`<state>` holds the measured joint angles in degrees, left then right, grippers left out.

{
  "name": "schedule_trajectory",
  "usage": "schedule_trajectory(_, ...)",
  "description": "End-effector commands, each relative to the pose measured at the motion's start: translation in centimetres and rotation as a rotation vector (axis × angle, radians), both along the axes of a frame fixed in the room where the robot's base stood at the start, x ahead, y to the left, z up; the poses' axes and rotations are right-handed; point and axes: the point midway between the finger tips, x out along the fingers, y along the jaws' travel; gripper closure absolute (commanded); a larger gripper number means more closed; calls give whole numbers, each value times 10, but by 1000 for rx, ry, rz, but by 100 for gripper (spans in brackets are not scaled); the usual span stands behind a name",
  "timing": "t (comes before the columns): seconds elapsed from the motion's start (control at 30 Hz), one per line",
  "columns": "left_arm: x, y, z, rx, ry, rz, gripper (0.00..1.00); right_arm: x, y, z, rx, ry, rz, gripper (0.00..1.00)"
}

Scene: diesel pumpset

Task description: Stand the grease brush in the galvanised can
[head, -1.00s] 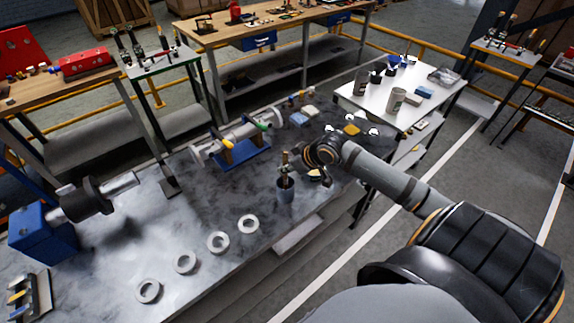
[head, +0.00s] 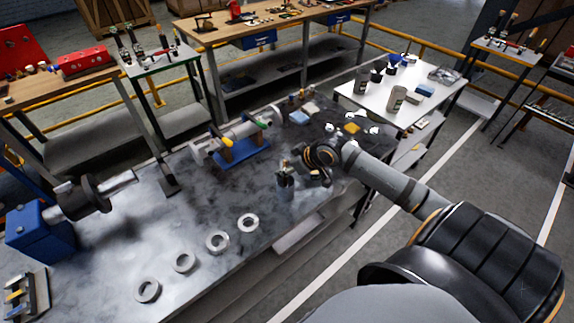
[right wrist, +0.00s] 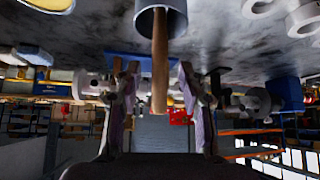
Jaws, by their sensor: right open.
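The galvanised can (head: 286,181) stands upright near the front edge of the metal bench in the head view. The grease brush (head: 284,163) stands in it, its upper end showing above the rim. In the right wrist view the brush's wooden handle (right wrist: 160,60) runs out of the can (right wrist: 151,18). My right gripper (right wrist: 159,78) is open, a finger on each side of the handle with gaps showing. In the head view my right gripper (head: 318,166) is just right of the can. The brush's lower end is hidden in the can. My left gripper is out of view.
Several metal rings (head: 217,242) lie along the bench's front edge. A shaft assembly on a blue stand (head: 240,150) is behind the can. A yellow item (head: 352,128) lies at the bench's right end. A white table (head: 380,96) with cups stands beyond.

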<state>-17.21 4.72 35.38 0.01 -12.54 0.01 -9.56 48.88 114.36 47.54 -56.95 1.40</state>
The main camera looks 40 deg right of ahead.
Motion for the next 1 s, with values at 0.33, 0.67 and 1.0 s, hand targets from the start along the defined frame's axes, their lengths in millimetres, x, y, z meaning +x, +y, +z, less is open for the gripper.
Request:
schedule_trajectory(0.33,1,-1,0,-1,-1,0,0,1,-1,66,-9,-3,4,59)
schedule_trajectory(0.67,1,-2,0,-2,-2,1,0,0,0,98,-3,-1,0,59)
schedule_trajectory(1.0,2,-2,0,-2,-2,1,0,0,0,99,-1,0,1,59)
